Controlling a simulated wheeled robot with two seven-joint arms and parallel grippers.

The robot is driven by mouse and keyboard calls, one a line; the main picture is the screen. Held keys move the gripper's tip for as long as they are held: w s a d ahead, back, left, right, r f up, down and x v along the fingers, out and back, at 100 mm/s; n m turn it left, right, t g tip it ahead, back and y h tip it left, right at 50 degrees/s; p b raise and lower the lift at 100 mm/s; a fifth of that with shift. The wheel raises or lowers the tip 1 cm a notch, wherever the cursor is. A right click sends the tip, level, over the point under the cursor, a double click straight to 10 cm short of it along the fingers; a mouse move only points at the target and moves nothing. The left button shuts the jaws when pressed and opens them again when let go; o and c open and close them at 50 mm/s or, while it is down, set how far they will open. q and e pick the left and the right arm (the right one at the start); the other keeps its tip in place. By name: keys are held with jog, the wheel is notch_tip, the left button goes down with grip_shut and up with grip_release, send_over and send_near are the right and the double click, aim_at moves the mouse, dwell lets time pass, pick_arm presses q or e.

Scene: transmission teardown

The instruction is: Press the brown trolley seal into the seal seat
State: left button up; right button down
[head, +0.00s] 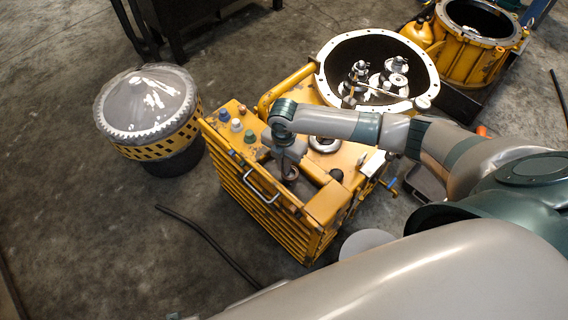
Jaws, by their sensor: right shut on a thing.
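The yellow trolley (309,223) stands in the middle of the head view. My right gripper (288,170) points down at the trolley's top, near its front edge. It is shut on the brown seal (291,175), of which only a small part of the rim shows below the fingers. The seal is at or just above the trolley top; I cannot tell whether it touches. The seal seat is not clearly visible; the gripper and wrist cover that spot. My left gripper is not in view.
Several coloured caps (237,125) stand at the trolley's left corner. A pale metal ring (324,144) lies behind the gripper. A yellow housing (433,79) with gear parts stands behind. A wrapped cone-shaped part (148,103) stands at left. A dark hose lies on the floor.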

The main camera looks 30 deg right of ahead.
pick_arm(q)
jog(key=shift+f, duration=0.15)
pick_arm(e)
jog(key=shift+f, duration=0.4)
jog(key=c, duration=1.4)
grip_release()
jog(key=shift+o, duration=0.2)
jog(key=shift+r, duration=0.4)
pick_arm(q)
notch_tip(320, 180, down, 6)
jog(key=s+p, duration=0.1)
jog(key=p, duration=0.2)
pick_arm(e)
notch_tip(320, 180, up, 2)
jog(key=shift+r, duration=0.15)
jog(key=shift+r+p, duration=1.05)
jog(key=shift+p, duration=0.05)
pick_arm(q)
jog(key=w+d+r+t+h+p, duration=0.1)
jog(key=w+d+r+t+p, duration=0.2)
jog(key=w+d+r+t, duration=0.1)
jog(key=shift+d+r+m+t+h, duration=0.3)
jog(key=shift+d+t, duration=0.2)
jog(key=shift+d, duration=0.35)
pick_arm(e)
jog(key=shift+r, duration=1.4)
